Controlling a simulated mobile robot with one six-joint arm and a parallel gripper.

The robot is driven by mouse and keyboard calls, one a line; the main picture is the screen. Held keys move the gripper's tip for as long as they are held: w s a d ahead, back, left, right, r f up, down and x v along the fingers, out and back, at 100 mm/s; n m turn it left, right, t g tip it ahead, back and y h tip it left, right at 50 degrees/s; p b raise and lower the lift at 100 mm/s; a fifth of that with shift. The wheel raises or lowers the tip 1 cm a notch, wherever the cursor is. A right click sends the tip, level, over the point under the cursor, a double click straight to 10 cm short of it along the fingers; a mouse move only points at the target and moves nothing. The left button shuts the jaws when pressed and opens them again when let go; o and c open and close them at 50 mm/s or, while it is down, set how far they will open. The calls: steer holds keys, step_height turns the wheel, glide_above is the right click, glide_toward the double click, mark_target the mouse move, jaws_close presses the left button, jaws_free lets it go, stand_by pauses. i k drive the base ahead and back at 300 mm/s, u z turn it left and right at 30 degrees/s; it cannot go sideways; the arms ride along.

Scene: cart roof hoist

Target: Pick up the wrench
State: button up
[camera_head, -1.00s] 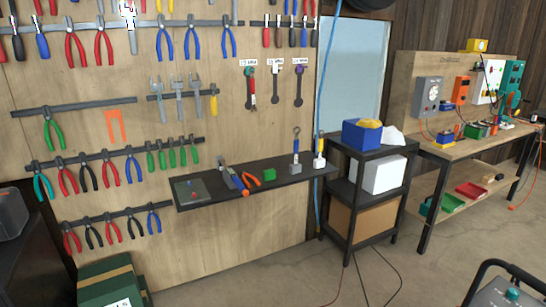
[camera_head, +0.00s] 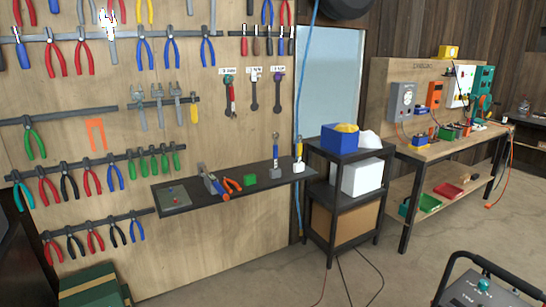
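Three wrench-like tools hang in a row on the pegboard under small white labels: one with a red and green handle (camera_head: 230,97), a dark one (camera_head: 253,92) and one with a purple head (camera_head: 278,92). On the black shelf (camera_head: 222,193) below, a tool with a blue handle (camera_head: 276,146) stands upright in a small grey block, and a yellow-handled tool (camera_head: 299,148) stands in a white block. Which of these the task means by the wrench I cannot tell. My gripper is not in view.
The shelf also carries a grey plate (camera_head: 172,199), orange-handled pliers (camera_head: 233,184) and a green block (camera_head: 249,178). A black cart (camera_head: 318,195) with a blue bin (camera_head: 339,139) stands right of it. A workbench (camera_head: 432,152) is farther right. Open floor lies in front.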

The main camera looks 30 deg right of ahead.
mark_target(275, 147)
steer(key=z, duration=0.05)
steer(key=i, duration=0.95)
steer(key=u, duration=0.3)
